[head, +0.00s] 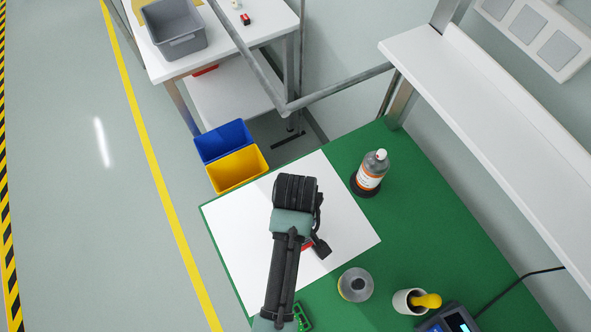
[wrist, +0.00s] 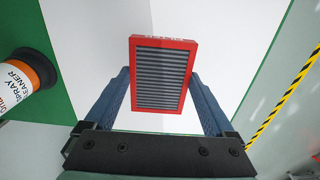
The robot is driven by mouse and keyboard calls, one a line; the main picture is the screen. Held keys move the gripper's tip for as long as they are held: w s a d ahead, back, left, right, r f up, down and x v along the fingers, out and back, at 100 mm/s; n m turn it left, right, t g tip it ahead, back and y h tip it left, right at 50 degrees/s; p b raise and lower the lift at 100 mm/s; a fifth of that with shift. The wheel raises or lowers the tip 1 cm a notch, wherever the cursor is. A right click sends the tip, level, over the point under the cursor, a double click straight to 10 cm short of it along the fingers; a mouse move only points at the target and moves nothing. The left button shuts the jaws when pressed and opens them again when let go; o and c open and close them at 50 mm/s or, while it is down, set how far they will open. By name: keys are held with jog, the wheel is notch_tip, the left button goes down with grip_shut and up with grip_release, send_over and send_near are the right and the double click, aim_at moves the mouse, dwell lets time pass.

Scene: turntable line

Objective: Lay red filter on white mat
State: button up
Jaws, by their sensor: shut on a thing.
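The red filter (wrist: 162,75) is a flat red frame with grey pleats. My gripper (wrist: 163,95) is shut on it, one blue finger at each side, in the wrist view. In the head view only a small red part of the filter (head: 307,244) shows beside my gripper (head: 318,246); my arm hides the rest. The white mat (head: 235,235) lies on the green table, and the filter is over it. The mat also shows behind the filter in the wrist view (wrist: 225,45). I cannot tell whether the filter touches the mat.
A spray cleaner bottle (head: 371,170) stands right of the mat. A grey round container (head: 355,285) and a cup with a yellow-handled thing (head: 405,302) stand near the mat's lower right corner. Blue (head: 222,141) and yellow (head: 237,170) bins lie beyond the table edge.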

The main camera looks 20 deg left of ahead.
jog(key=shift+w+f, duration=0.1)
jog(key=shift+f, duration=2.2)
jog(key=shift+f, duration=0.2)
jog(key=o, duration=1.2)
jog(key=shift+r, duration=0.1)
